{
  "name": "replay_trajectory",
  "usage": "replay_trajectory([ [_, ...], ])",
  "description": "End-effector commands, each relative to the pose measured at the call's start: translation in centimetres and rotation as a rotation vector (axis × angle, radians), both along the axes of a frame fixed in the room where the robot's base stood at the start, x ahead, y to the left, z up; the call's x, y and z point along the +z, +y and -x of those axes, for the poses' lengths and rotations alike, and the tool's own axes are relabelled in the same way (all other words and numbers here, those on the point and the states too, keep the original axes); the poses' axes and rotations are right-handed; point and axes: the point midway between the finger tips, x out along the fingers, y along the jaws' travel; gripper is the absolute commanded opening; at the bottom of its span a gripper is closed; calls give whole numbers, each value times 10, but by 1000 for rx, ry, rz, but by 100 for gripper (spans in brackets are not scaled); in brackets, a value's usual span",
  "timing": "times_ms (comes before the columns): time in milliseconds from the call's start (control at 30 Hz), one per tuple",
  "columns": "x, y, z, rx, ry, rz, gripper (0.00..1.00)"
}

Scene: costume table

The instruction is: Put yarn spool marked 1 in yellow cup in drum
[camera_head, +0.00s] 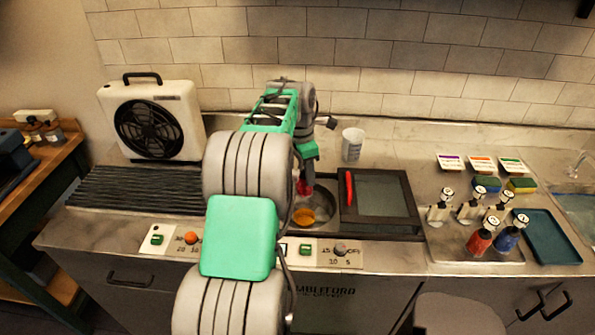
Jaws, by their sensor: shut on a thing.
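My gripper (306,178) points down over the drum, and its fingers are partly hidden behind my arm. It is shut on a red thing (304,188), which looks like a red yarn spool; no mark on it can be read. The drum (325,222) is a round dark metal opening in the bench, its left part hidden by my arm. The yellow cup (303,216) sits inside the drum and looks orange-yellow. The red thing is just above and behind the cup in this view; I cannot tell whether they touch.
Several spools with white tops stand on a tray (455,246) at the right, including red (480,242) and blue (508,238) ones. A dark-framed lid (380,195) with a red handle lies right of the drum. A white beaker (352,144) stands behind; a fan unit (153,122) stands left.

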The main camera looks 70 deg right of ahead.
Motion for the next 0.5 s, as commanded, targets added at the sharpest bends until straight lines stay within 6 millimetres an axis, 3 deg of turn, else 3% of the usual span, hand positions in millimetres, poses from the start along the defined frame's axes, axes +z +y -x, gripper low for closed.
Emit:
replay_trajectory([
  [500, -51, 0, -1, -1, 0, 0, 0],
])
